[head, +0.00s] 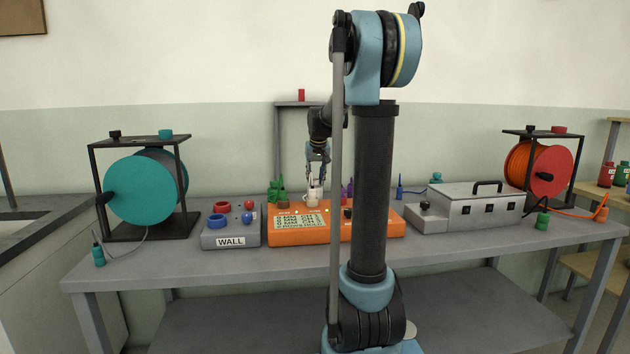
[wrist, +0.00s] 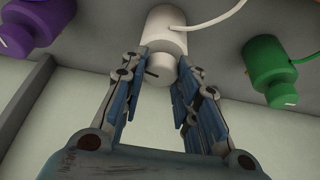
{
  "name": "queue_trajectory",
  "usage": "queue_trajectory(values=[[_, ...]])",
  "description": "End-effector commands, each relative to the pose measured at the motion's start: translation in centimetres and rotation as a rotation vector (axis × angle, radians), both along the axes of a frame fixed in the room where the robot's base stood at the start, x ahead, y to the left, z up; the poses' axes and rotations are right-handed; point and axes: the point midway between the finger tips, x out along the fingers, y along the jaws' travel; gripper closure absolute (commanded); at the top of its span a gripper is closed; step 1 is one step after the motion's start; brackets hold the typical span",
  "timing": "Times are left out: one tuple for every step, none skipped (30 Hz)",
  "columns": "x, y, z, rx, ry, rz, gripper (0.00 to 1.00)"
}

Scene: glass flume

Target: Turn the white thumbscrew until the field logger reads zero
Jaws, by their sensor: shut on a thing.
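The white thumbscrew (wrist: 162,38) is at the top middle of the wrist view, a stepped cylinder with a dark mark on its narrow end and a thin white line leaving its side. My gripper (wrist: 162,88) is shut on its narrow end, one finger on each side. In the head view, my gripper (head: 314,184) points down at the white thumbscrew (head: 313,198), just behind the orange box. The orange box (head: 280,238), which looks like the field logger, has a lit screen (head: 301,222) with several lines of text, too small to read surely. My arm hides part of the box.
Purple (wrist: 27,27) and green (wrist: 268,73) fittings flank the thumbscrew. A grey box labelled WALL (head: 231,238) stands left of the logger, a metal case (head: 472,208) right. Teal (head: 135,190) and orange-red (head: 552,170) reels stand at the ends. The bench's front left (head: 180,265) is clear.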

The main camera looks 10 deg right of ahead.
Motion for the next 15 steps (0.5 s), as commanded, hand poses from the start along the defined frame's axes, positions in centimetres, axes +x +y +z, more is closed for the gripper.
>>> queue_trajectory(values=[[0.09, -0.08, 0.06, 0.001, -0.002, 0.026, 0.95], [0.09, -0.07, 0.06, 0.002, -0.002, 0.042, 0.95], [0.09, -0.08, 0.06, 0.001, -0.002, 0.062, 0.95], [0.09, -0.09, 0.06, 0.001, -0.002, 0.077, 0.95], [0.10, -0.08, 0.06, 0.001, -0.002, 0.090, 0.95], [0.10, -0.06, 0.06, 0.002, -0.002, 0.106, 0.95], [0.10, -0.06, 0.06, 0.001, -0.002, 0.117, 0.95], [0.10, -0.08, 0.06, 0.001, -0.002, 0.126, 0.95], [0.10, -0.09, 0.06, 0.001, -0.002, 0.137, 0.95], [0.09, -0.10, 0.06, 0.000, -0.002, 0.144, 0.95], [0.09, -0.10, 0.06, 0.000, -0.002, 0.149, 0.95], [0.10, -0.10, 0.06, 0.001, -0.002, 0.155, 0.95], [0.10, -0.10, 0.06, 0.001, -0.002, 0.160, 0.95], [0.10, -0.10, 0.06, 0.001, -0.002, 0.163, 0.95], [0.10, -0.10, 0.06, 0.001, -0.002, 0.166, 0.95]])
